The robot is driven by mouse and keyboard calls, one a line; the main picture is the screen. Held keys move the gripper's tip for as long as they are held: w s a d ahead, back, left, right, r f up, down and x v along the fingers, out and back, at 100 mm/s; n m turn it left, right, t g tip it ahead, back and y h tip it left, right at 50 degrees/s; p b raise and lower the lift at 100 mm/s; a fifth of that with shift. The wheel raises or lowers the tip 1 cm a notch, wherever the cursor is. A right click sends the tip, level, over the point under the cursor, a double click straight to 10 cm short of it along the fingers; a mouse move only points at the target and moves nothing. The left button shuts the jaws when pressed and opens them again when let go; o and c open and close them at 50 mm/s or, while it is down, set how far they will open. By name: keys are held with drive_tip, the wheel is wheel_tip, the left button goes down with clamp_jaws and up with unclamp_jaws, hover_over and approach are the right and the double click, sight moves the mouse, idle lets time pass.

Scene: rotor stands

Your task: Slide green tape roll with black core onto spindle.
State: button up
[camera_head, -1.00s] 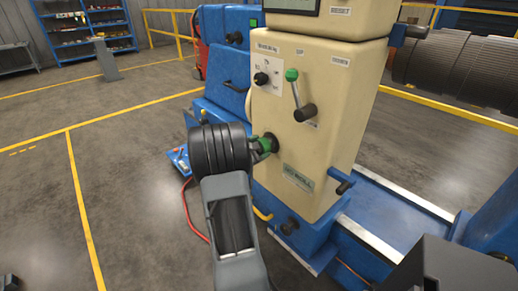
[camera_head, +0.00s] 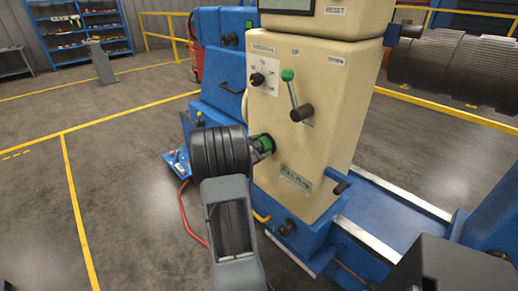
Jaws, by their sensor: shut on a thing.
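A small green ring with a dark middle (camera_head: 265,141), which looks like the green tape roll with the black core, shows at the front of the cream machine housing (camera_head: 325,130). My gripper (camera_head: 262,150) is at the end of my dark arm, right at this ring, and is shut on it. The fingers and wrist hide part of the ring. The spindle cannot be made out apart from the ring, so I cannot tell whether the ring is around it or only in front of it.
A lever with a green knob (camera_head: 288,75) sticks out above and right of my gripper. A dial (camera_head: 257,79) is above it. A blue handle (camera_head: 340,187) is lower right. A red cable (camera_head: 186,212) runs over the floor.

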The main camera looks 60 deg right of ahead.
drive_tip(key=o, duration=0.9)
drive_tip(key=shift+o, duration=0.2)
drive_tip(key=v, duration=0.9)
idle(0.9)
drive_tip(key=shift+c, duration=0.5)
